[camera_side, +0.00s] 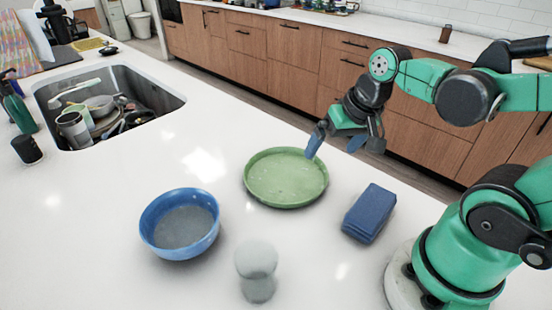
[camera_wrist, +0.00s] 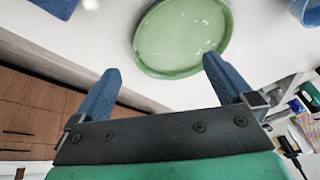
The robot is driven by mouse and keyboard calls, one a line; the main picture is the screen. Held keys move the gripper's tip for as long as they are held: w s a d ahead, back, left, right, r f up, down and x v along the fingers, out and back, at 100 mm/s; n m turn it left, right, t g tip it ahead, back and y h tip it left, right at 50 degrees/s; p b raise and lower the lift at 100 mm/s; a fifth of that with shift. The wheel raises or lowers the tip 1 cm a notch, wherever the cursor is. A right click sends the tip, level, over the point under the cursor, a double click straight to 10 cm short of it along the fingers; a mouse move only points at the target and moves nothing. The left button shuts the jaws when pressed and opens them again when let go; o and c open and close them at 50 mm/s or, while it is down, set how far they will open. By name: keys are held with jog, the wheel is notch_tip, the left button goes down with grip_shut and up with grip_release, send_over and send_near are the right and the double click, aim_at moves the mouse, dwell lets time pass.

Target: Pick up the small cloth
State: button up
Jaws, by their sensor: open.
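The small cloth (camera_side: 369,213) is a folded dark blue stack lying on the white island counter, right of the green plate. In the wrist view a dark blue piece at the top left edge (camera_wrist: 56,7) looks like the same cloth, partly cut off. My gripper (camera_side: 334,144) is open and empty, raised above the counter near the far edge of the green plate. In the wrist view its two blue fingers (camera_wrist: 163,86) stand wide apart with nothing between them. The cloth is apart from the fingers.
The green plate (camera_side: 286,178) lies at the middle of the counter; it shows in the wrist view too (camera_wrist: 182,38). A blue bowl (camera_side: 180,224) and a pale rounded object (camera_side: 256,270) stand nearer. A sink (camera_side: 165,101) with dishes is at the left.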

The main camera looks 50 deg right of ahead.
aim_at(376, 201)
jog(key=s+d+f+m+g+y, duration=0.1)
jog(key=s+m, duration=0.1)
jog(key=m, duration=0.1)
jog(key=s+d+f+m+g+y, duration=0.1)
jog(key=s+d+m, duration=0.1)
jog(key=s+m, duration=0.1)
jog(key=s+d+f+m+g+y, duration=0.1)
jog(key=s+d+m+g, duration=0.1)
jog(key=m, duration=0.2)
jog(key=shift+s+f+m+y, duration=0.2)
jog(key=shift+s+m+y, duration=0.1)
jog(key=shift+y, duration=0.1)
jog(key=shift+s+f+m+y, duration=0.15)
jog(key=shift+s+m+y, duration=0.4)
jog(key=shift+m, duration=0.15)
jog(key=shift+g, duration=0.3)
jog(key=shift+x, duration=2.7)
jog(key=shift+d, duration=0.1)
jog(key=c, duration=1.1)
notch_tip(376, 201, up, 20)
jog(key=shift+f, duration=0.1)
